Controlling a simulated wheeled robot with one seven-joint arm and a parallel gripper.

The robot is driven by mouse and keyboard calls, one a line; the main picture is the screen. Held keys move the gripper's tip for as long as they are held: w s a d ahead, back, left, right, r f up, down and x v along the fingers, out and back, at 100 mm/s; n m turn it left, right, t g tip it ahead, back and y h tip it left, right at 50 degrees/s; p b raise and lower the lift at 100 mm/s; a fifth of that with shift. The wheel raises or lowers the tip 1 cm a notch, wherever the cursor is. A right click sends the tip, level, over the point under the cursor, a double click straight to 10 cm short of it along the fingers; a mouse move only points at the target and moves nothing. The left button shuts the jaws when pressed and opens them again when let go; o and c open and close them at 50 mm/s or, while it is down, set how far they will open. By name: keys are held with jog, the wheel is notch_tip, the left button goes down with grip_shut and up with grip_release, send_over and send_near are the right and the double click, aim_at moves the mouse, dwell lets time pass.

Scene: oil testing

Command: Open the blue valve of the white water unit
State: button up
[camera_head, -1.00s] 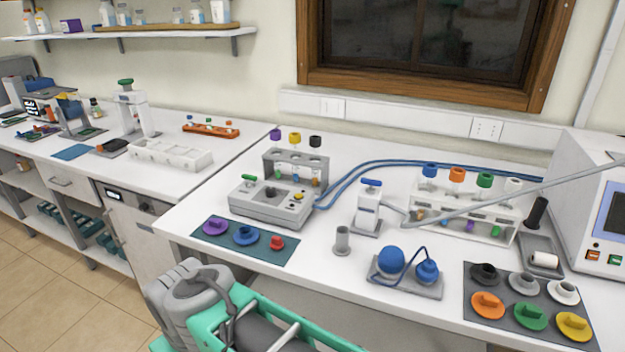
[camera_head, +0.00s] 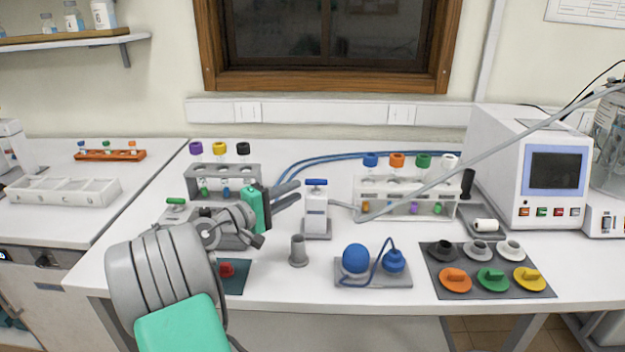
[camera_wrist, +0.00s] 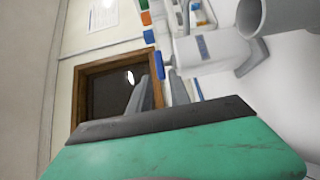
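The white water unit (camera_head: 316,214) stands upright on the bench near the middle of the head view, with its blue valve (camera_head: 316,183) as a bar across the top. The unit (camera_wrist: 198,48) and its blue valve (camera_wrist: 160,62) also show sideways in the wrist view. My gripper (camera_head: 299,191) is just left of the unit at about valve height, its dark fingers pointing right. The fingers (camera_wrist: 150,88) look apart with nothing between them, and a small gap seems to separate them from the valve.
A grey cylinder (camera_head: 298,251) stands in front of the unit. A stand with blue bulbs (camera_head: 372,273) is to its right front. A white tube rack (camera_head: 405,198) and a grey hose are to its right. My arm covers part of the grey device (camera_head: 190,233) at left.

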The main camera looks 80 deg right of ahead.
aim_at(319, 180)
jog(key=p+x, duration=0.1)
jog(key=x, duration=1)
jog(key=shift+s, duration=0.3)
jog(key=shift+c, duration=0.2)
grip_shut()
